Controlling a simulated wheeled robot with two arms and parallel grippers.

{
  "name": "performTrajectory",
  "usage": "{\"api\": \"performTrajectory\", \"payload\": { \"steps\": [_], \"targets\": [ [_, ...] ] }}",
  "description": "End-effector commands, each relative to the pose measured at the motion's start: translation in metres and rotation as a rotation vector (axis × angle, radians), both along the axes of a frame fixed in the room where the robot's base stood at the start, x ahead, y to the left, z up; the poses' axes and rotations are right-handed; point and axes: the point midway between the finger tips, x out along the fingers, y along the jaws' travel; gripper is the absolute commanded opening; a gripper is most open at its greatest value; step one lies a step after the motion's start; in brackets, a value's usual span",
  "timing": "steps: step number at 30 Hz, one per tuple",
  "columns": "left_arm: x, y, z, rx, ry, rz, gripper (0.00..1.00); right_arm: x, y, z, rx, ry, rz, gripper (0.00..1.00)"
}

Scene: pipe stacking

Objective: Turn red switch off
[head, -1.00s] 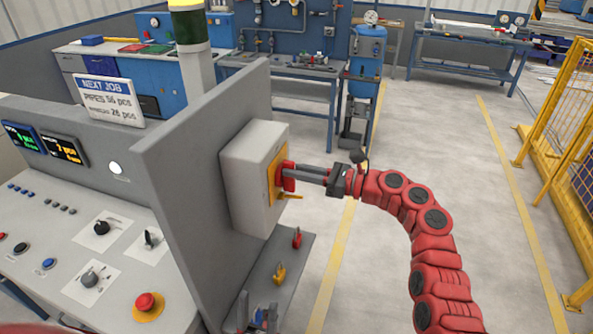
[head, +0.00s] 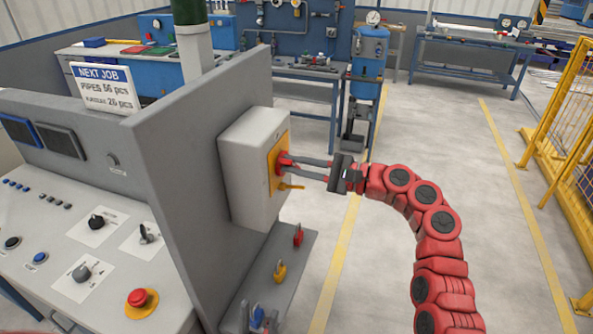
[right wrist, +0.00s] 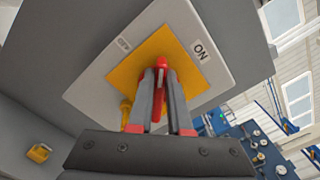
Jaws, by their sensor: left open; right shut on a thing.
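The red switch (head: 281,166) sits on a yellow plate on the side of a light grey box (head: 244,165). My right gripper (head: 292,168) reaches it from the right, one finger above the other. In the right wrist view, its fingers (right wrist: 161,88) stand on both sides of the red handle (right wrist: 161,64), shut on it.
A padlock-like yellow piece (head: 291,186) hangs just below the switch. Red and yellow padlocks (head: 280,272) hang on a lower grey panel. The control desk (head: 40,225) with a red button (head: 138,298) stands left. The floor to the right is clear up to a yellow fence (head: 565,130).

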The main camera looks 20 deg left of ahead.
Motion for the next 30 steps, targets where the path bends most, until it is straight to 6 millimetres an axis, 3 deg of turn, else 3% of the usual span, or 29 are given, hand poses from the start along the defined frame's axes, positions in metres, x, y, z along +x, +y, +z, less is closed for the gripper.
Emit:
{"api": "performTrajectory", "payload": {
  "steps": [1,15,30],
  "targets": [
    [0.000,0.000,-0.010,0.000,0.000,0.000,0.50,-0.001,0.000,-0.005,-0.001,-0.045,-0.001,0.00],
    [0.000,0.000,-0.055,0.000,0.000,0.000,0.50,-0.006,0.000,-0.015,-0.016,-0.475,0.001,0.00],
    [0.000,0.000,-0.080,0.000,0.000,0.000,0.50,-0.006,0.000,-0.019,-0.029,-0.750,0.001,0.00]
  ]
}}
